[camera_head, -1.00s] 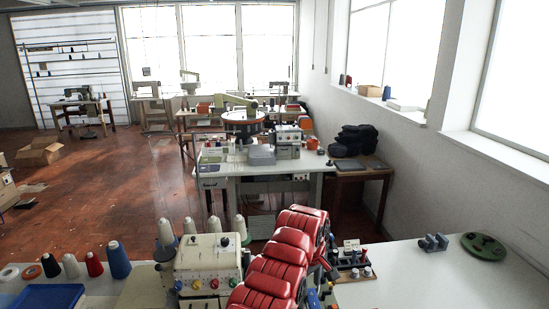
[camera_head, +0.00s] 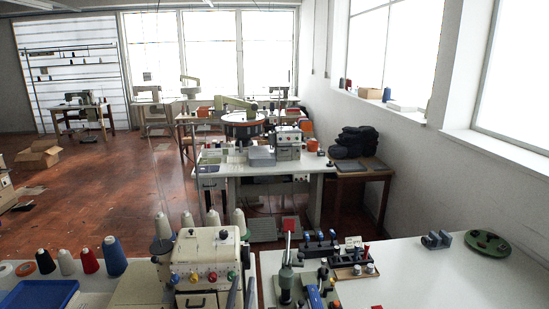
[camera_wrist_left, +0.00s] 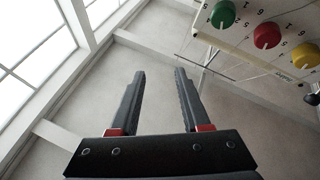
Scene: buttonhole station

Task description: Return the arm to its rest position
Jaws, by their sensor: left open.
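My left gripper (camera_head: 243,278) shows at the bottom of the head view. Its two dark fingers point up, in front of the cream sewing machine head (camera_head: 208,246) with coloured dials. In the left wrist view the gripper (camera_wrist_left: 160,75) is open, its fingers apart with nothing between them. Behind the fingers are bare wall and ceiling. The dial panel (camera_wrist_left: 272,25) with green, red and yellow knobs is at the top right, apart from the fingers. Most of my left arm is outside the head view. My right gripper is not in view.
Thread cones (camera_head: 113,257) and a blue tray (camera_head: 40,296) are at the lower left. The white table (camera_head: 420,285) is mostly clear at right.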

